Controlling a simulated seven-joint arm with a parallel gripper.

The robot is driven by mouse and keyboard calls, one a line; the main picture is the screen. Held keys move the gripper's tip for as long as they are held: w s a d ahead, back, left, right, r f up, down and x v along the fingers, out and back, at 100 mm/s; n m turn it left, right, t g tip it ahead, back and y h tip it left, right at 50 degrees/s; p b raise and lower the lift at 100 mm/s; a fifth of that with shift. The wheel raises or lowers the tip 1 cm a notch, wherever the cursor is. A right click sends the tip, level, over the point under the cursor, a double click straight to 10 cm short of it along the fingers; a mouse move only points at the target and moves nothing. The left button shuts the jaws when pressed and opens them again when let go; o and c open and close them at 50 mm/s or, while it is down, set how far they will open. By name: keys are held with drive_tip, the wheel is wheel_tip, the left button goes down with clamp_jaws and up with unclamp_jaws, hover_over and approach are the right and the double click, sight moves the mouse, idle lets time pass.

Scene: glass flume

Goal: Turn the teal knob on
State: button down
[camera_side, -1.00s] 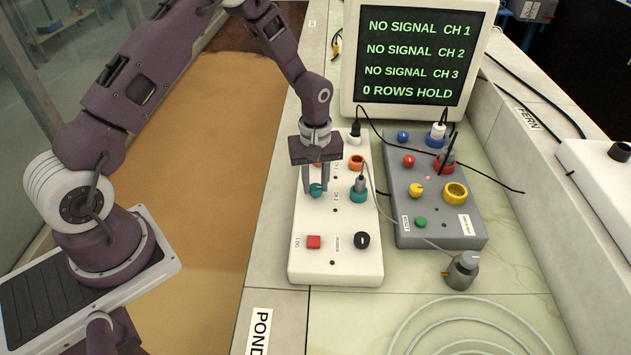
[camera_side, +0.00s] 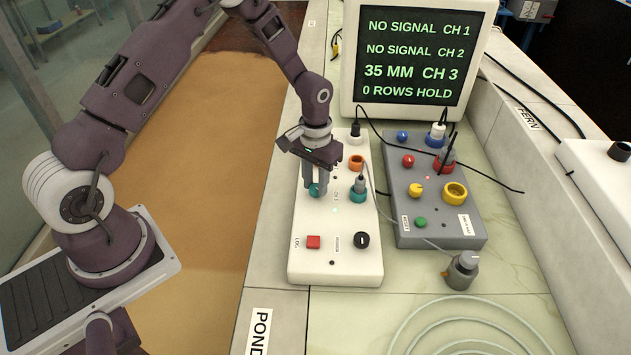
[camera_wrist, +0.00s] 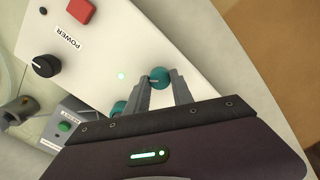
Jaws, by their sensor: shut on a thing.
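The teal knob (camera_side: 315,191) sits on the left part of the white box (camera_side: 312,268). My gripper (camera_side: 315,187) reaches down from above and is shut on this knob. In the wrist view the teal knob (camera_wrist: 159,77) shows between my two fingertips (camera_wrist: 158,82), with a pale line on its top. The teal socket (camera_side: 358,195) to its right has a grey plug in it. A small green light (camera_side: 335,210) glows on the box. The monitor (camera_side: 415,55) reads "NO SIGNAL" for CH 1 and CH 2, "35 MM CH 3" and "0 ROWS HOLD".
A red square button (camera_side: 313,242) and a black knob (camera_side: 362,240) are at the white box's near end. An orange socket (camera_side: 356,162) is farther back. A grey box (camera_side: 440,232) with coloured knobs and sockets stands to the right, and cables cross between.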

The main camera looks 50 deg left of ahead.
sight(315, 187)
drive_tip(key=m, duration=0.4)
drive_tip(key=shift+s+m, duration=0.1)
drive_tip(key=shift+m, duration=2)
drive_tip(key=c, duration=1.1)
unclamp_jaws()
wheel_tip(315, 187, up, 7)
drive_tip(key=shift+r, duration=0.1)
